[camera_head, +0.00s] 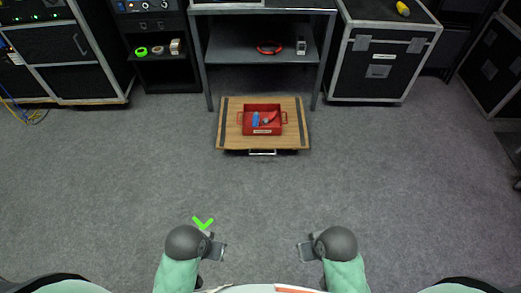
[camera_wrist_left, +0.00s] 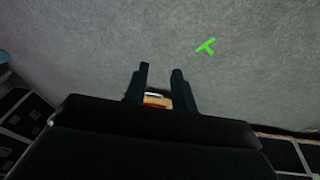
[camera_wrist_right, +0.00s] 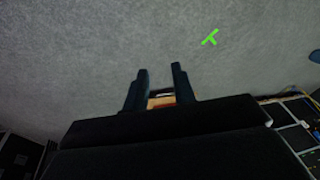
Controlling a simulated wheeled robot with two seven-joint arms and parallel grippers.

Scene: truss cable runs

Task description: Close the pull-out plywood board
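The plywood board (camera_head: 229,141) is pulled out low at the front of the dark metal rack, with dark strips along its sides. A metal handle (camera_head: 262,152) sits at its front edge. A red tray (camera_head: 263,131) with a blue item and a red item in it rests on the board. My left gripper (camera_head: 221,249) and right gripper (camera_head: 302,250) are near the bottom of the head view, well short of the board. Both are empty, with the fingers apart in the left wrist view (camera_wrist_left: 160,75) and right wrist view (camera_wrist_right: 160,77).
A black flight case (camera_head: 378,62) stands right of the rack (camera_head: 262,45), and a black shelf unit (camera_head: 163,65) stands to the left. Cables (camera_head: 25,115) lie on the floor at the far left. The grey floor between me and the board is clear.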

